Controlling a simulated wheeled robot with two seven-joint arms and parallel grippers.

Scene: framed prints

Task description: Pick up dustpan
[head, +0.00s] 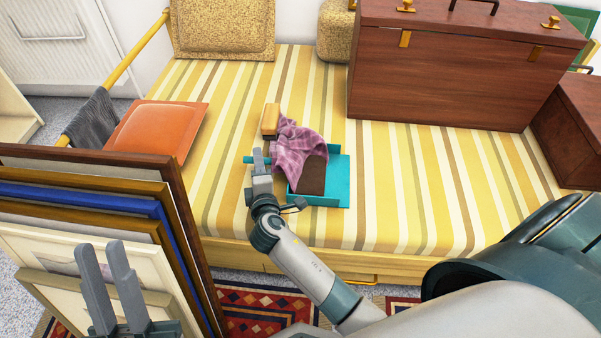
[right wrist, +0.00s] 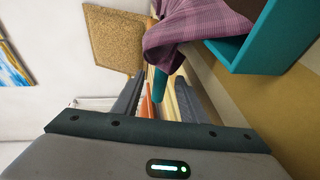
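The teal dustpan (head: 338,182) lies on the striped bed, its handle end (head: 249,160) pointing left. A pink plaid cloth (head: 300,146) and a dark brown flat piece (head: 312,176) cover part of it. My right gripper (head: 279,179) is open at the handle side, fingers apart, holding nothing. In the right wrist view the dustpan (right wrist: 268,42) is at the upper right, under the cloth (right wrist: 200,20), and its handle (right wrist: 158,82) shows in the gap between the fingers. I cannot tell whether a finger touches it. My left gripper (head: 106,262) is open and empty by the framed prints.
Framed prints (head: 180,220) stand upright at the left front. An orange cushion (head: 153,131) and a small yellow block (head: 270,120) lie on the bed (head: 400,210). A large brown wooden case (head: 450,70) stands behind on the right. The bed right of the dustpan is clear.

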